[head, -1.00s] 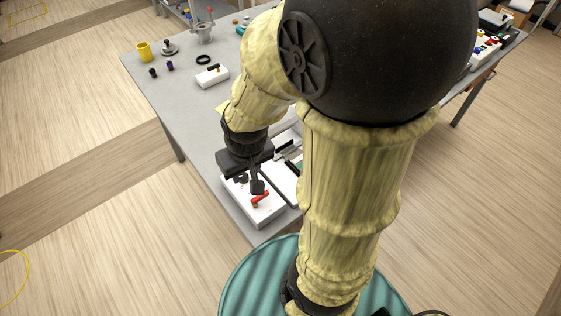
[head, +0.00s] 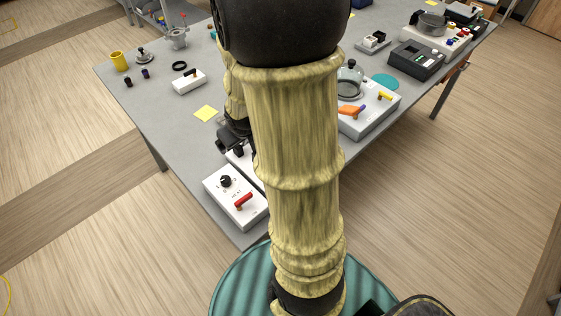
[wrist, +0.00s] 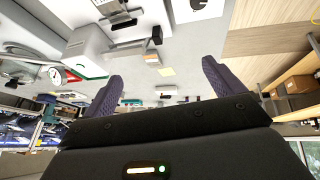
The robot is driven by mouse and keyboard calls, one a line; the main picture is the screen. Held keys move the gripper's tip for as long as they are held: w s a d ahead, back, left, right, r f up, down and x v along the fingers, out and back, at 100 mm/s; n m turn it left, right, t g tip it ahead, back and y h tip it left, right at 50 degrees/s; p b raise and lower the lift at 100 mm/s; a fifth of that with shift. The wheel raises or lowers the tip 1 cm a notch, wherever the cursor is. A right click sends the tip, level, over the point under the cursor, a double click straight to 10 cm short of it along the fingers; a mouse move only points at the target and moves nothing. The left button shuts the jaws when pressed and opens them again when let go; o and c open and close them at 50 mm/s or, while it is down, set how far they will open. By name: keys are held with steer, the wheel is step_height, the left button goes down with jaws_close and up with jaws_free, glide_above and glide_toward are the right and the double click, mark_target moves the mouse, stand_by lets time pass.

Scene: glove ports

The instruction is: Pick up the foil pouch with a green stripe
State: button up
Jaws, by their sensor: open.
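I cannot make out a foil pouch with a green stripe in either current view; part of the table is hidden behind my arm in the head view. My gripper (wrist: 160,85) is open in the wrist view, with two dark ribbed fingers spread wide and nothing between them. In the head view my gripper is a dark shape (head: 228,138) over the near left part of the table, partly covered by my arm.
A white control box (head: 212,188) with a black knob and red lever sits at the table's near corner. A yellow note (head: 206,114), white switch box (head: 188,83) and yellow cup (head: 117,62) lie farther back. A white box with orange lever (head: 375,121) stands right of my arm.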

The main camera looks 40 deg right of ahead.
steer(key=w+d+f+n+t+b, duration=0.15)
steer(key=d+f, duration=0.25)
steer(key=d, duration=0.6)
steer(key=w+d+f+n+t+b, duration=0.1)
steer(key=d+f+n+t+b, duration=0.15)
steer(key=d, duration=0.65)
steer(key=s+d+f+y, duration=0.1)
steer(key=s+f+y, duration=0.1)
steer(key=s, duration=0.3)
steer(key=s+d+f+t+y+b, duration=0.1)
steer(key=s+f+y, duration=0.2)
steer(key=s, duration=0.3)
steer(key=s+d+f+n+t+y+b, duration=0.1)
steer(key=s+f+y, duration=0.2)
steer(key=s, duration=0.3)
steer(key=shift+d, duration=0.1)
steer(key=p+x, duration=0.3)
steer(key=x, duration=0.9)
steer(key=shift+w, duration=0.1)
steer(key=shift+r, duration=0.1)
